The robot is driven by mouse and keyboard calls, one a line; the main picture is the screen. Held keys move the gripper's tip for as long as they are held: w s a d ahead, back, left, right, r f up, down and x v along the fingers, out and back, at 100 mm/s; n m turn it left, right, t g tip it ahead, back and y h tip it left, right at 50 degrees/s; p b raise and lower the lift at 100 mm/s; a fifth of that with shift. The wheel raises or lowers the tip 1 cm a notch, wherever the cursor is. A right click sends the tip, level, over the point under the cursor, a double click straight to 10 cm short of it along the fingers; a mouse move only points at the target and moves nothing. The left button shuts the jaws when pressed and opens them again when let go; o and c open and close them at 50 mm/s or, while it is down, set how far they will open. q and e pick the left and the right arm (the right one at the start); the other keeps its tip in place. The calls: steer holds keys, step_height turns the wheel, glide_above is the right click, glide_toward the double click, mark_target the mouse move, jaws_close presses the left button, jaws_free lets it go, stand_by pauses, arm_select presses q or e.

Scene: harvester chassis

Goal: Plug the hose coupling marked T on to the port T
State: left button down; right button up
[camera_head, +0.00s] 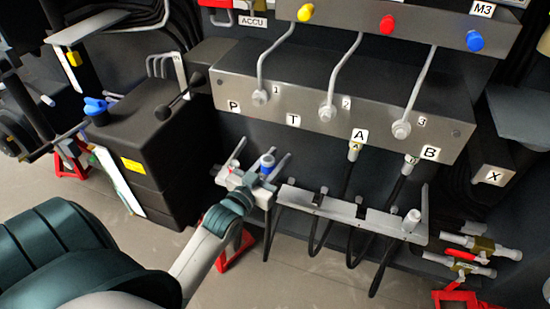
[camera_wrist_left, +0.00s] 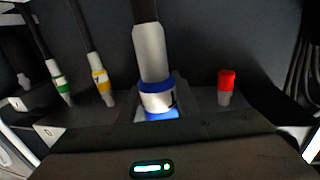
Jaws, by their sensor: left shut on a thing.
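The hose coupling (camera_head: 267,160), a pale sleeve with a blue band, stands between the fingers of my left gripper (camera_head: 262,182). In the left wrist view the coupling (camera_wrist_left: 155,85) fills the middle, with part of a dark mark on its band. My left gripper is shut on it, below and in front of the valve block. Whether its lower end touches the rack is hidden. The plate marked T (camera_head: 293,120) is on the block's front face, above and right of the coupling. The port itself, under the block, is hidden. My right gripper is not in view.
A grey rack (camera_head: 335,207) with hanging black hoses lies below the valve block (camera_head: 240,100). Hoses run up to A (camera_head: 353,150) and B (camera_head: 410,163). A red-capped coupling (camera_wrist_left: 226,85) stands beside the held one. A black box (camera_head: 155,135) is at left.

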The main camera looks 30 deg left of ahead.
arm_select(q)
steer(key=d, duration=0.2)
steer(key=w+d+p, duration=0.1)
steer(key=d, duration=0.1)
steer(key=shift+d, duration=0.3)
step_height(320, 180, down, 2)
steer(key=shift+f+b, duration=0.15)
steer(key=shift+b, duration=0.35)
steer(key=shift+w, duration=0.1)
stand_by(0.3)
steer(key=w+a, duration=0.1)
steer(key=w, duration=0.4)
steer(key=w+a+b, duration=0.1)
steer(key=w, duration=0.4)
steer(key=w+a, duration=0.2)
steer(key=w, duration=0.4)
steer(key=shift+b, duration=0.4)
